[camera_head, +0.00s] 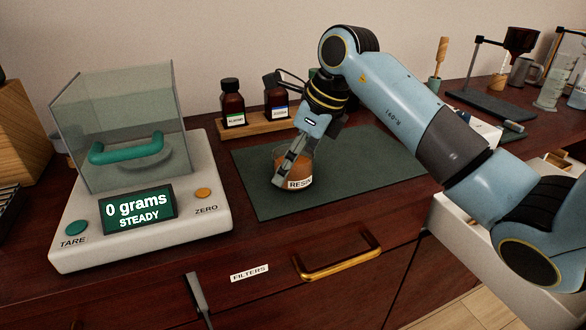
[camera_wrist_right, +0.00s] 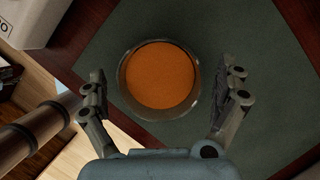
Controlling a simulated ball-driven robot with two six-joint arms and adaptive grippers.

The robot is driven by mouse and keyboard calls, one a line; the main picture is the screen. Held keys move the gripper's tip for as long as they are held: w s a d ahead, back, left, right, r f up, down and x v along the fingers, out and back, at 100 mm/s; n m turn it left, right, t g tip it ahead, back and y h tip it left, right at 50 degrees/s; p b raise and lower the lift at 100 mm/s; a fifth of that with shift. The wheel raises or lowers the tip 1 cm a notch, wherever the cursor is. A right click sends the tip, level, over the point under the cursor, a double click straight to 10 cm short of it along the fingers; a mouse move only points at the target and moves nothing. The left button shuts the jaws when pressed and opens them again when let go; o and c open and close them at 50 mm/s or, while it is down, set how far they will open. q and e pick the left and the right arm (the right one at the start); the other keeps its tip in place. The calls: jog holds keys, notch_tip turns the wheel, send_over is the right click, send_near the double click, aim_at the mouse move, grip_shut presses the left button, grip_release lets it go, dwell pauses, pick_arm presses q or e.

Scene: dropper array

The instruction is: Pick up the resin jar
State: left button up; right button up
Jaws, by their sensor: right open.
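The resin jar (camera_head: 300,172) is a clear glass jar with orange-brown contents and a label reading "RESIN". It stands on a dark green mat (camera_head: 250,200) on the wooden counter. My right gripper (camera_head: 280,176) is over the jar, with its fingers pointing down at it and partly covering it. In the right wrist view the jar (camera_wrist_right: 160,77) is seen from above, and the open fingers of the right gripper (camera_wrist_right: 166,90) lie to either side of it, with gaps between. My left gripper is not in view.
A scale (camera_head: 215,225) with a glass draft box stands to the left and reads 0 grams. Two brown bottles (camera_head: 232,103) stand on a wooden rack (camera_head: 262,127) behind the mat. A drawer labelled "FILTERS" with a brass handle (camera_head: 340,262) is in front. The mat's front left is clear.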

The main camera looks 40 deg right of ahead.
jog(key=shift+w+f, duration=0.1)
jog(key=shift+f, duration=0.25)
jog(key=c, duration=1.3)
jog(key=shift+r, duration=0.1)
